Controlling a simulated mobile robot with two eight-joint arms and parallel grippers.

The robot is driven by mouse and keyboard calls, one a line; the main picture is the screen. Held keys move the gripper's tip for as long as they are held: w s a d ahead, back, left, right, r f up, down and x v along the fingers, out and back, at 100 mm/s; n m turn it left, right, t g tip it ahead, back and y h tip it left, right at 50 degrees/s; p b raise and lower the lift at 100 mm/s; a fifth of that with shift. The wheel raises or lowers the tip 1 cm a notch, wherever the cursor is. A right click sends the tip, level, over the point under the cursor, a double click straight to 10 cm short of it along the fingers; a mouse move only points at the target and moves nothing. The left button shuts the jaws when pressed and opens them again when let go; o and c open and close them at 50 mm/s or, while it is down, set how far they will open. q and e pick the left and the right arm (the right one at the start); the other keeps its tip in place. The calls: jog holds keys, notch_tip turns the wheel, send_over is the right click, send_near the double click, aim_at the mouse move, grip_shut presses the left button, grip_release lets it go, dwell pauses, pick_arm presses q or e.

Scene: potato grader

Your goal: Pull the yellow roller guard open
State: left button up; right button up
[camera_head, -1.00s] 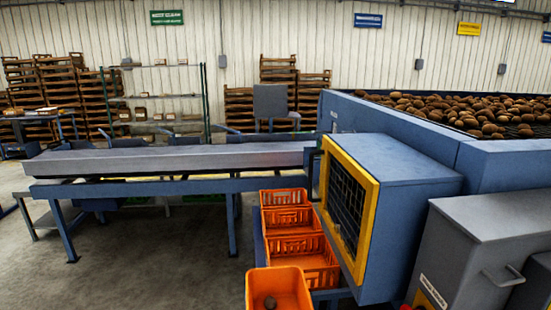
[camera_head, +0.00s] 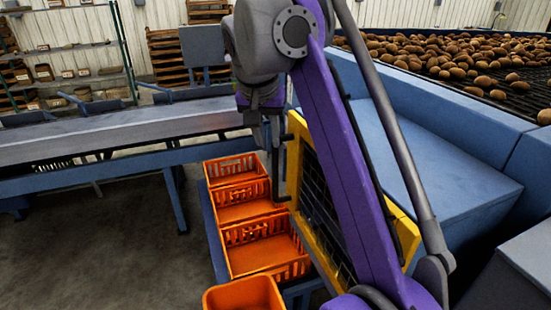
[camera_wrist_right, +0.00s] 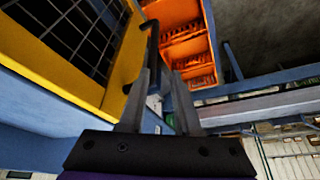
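The yellow roller guard (camera_head: 308,225), a yellow frame with dark mesh, sits against the front of the blue housing (camera_head: 455,190) and looks closed. My right arm crosses in front of it and hides part of it. Its black bar handle (camera_head: 279,172) is on its left edge. My right gripper (camera_head: 268,146) points down at the handle's upper part, its fingers apart. In the right wrist view, the guard's frame (camera_wrist_right: 82,75) is at left and the handle (camera_wrist_right: 151,47) is at my fingertips (camera_wrist_right: 163,74). I cannot tell whether the bar lies between the fingers. My left gripper is out of view.
Several orange crates (camera_head: 258,242) stand in a row just left of the guard. A grey conveyor table (camera_head: 110,127) runs off to the left. Potatoes (camera_head: 450,60) lie on the bed behind the housing. A grey cabinet (camera_head: 530,252) is at lower right.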

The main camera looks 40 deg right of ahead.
aim_at(276, 161)
jog(key=shift+m, duration=0.3)
jog(key=b+x, duration=0.1)
jog(key=x, duration=0.1)
jog(key=b+x, duration=0.1)
jog(key=x, duration=0.2)
jog(key=s+d+b+x, duration=0.1)
jog(key=x, duration=0.2)
jog(key=shift+d+r, duration=0.1)
jog(key=shift+b+x, duration=0.4)
jog(key=shift+x, duration=0.4)
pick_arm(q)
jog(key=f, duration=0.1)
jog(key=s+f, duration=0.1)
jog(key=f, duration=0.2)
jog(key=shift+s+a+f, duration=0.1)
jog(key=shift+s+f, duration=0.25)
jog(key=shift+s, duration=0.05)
pick_arm(e)
jog(key=shift+c, duration=0.2)
grip_shut()
